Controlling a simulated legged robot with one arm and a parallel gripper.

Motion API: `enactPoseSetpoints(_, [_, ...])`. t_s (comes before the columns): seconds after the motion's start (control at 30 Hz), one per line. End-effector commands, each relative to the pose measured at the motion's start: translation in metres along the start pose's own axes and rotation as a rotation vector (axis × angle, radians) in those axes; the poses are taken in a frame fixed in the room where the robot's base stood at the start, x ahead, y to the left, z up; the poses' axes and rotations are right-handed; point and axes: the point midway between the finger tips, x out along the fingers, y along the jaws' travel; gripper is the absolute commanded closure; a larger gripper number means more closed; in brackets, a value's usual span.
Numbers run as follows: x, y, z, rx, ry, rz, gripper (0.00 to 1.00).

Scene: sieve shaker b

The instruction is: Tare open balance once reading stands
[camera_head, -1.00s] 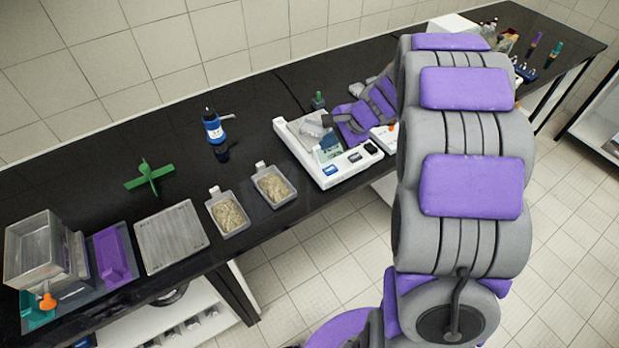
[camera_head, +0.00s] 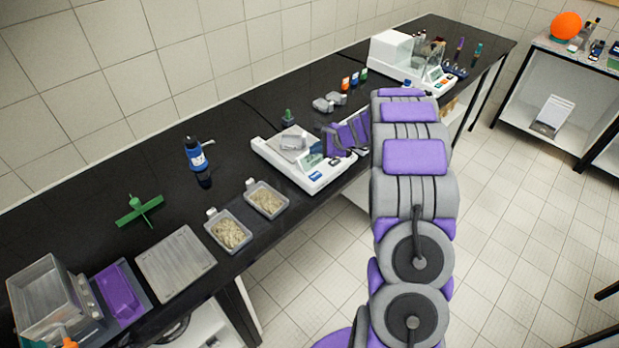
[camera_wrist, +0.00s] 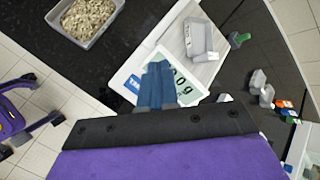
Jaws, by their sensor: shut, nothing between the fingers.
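The open balance (camera_head: 275,153) is a white, low unit on the black bench, with a small grey scoop-like dish (camera_head: 293,142) on its pan. The balance (camera_wrist: 207,72) and dish (camera_wrist: 203,42) also show in the wrist view. Its display (camera_wrist: 184,90) shows large digits ending in "0 g"; my fingers hide the rest. A blue key (camera_wrist: 132,84) with white lettering lies beside the display, and it also shows at the front edge in the head view (camera_head: 315,176). My gripper (camera_wrist: 156,68) is shut and empty, over the display beside the blue key. Contact cannot be told.
Two trays of grain (camera_head: 229,233) (camera_head: 266,199) stand left of the balance. A draft-shielded balance (camera_head: 404,62) stands farther along. Grey scoops (camera_head: 328,102) and small coloured bottles (camera_head: 354,80) lie between.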

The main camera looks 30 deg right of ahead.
Motion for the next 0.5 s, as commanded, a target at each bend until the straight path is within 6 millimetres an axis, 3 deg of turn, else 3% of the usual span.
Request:
enactPoseSetpoints(0.37, [0.012,0.009,0.012,-0.014,0.015,-0.002,1.0])
enactPoseSetpoints(0.5, [0.022,0.017,0.005,-0.013,0.016,-0.002,1.0])
